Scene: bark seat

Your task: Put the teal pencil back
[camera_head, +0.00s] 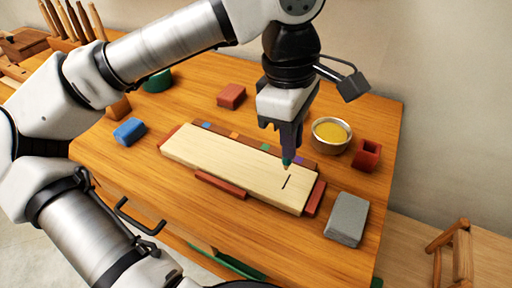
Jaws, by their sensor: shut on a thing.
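My gripper (290,146) is shut on the teal pencil (287,161), which points down over the right part of a pale wooden board (225,165). Most of the pencil is hidden by the fingers. Its pale tip is close to the board; I cannot tell whether it touches. A short dark line (287,182) is on the board just below the tip. A small red square holder (366,155) with a dark opening stands to the right of the gripper.
A metal bowl of yellow stuff (331,145) stands right of my gripper. A grey block (346,220) lies front right. A strip with coloured squares (234,134) runs behind the board. Red (231,96) and blue (129,131) blocks lie farther left.

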